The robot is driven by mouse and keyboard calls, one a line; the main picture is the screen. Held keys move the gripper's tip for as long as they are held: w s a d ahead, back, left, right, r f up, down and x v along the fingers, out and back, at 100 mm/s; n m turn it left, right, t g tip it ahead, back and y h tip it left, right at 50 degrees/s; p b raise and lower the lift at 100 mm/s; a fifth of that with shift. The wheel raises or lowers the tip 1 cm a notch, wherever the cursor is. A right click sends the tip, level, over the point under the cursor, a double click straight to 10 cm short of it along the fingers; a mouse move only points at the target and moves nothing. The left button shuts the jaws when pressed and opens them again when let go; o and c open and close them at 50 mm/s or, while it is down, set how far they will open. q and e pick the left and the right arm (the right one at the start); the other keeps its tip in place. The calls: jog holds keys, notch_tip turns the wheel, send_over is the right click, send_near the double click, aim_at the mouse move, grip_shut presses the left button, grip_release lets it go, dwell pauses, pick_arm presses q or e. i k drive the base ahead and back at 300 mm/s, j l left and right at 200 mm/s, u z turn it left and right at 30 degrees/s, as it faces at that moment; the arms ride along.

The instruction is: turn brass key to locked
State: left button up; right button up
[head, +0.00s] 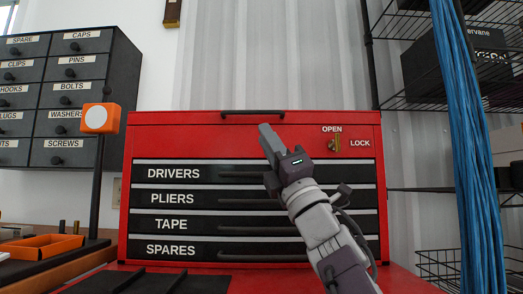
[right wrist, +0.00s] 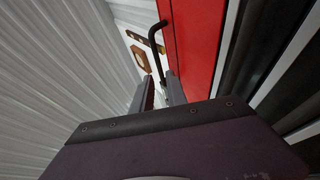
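The brass key (head: 335,144) sits in its lock at the upper right of the red tool chest (head: 228,147). The word OPEN is above it and the word LOCK to its right. The key looks upright, toward OPEN, though it is small. My right gripper (head: 270,139) is in front of the chest's upper middle, left of the key and apart from it. In the right wrist view its two fingers (right wrist: 160,90) show a narrow gap with nothing between them. I cannot make out the key in that view. My left gripper is out of view.
A black handle (head: 253,113) is on the chest's top edge; it also shows in the right wrist view (right wrist: 152,38). Labelled drawers (head: 174,199) lie below. Blue cables (head: 468,150) hang at right before wire shelving. An orange box on a post (head: 99,118) stands left.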

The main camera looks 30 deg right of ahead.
aim_at(335, 145)
jog(key=k, duration=1)
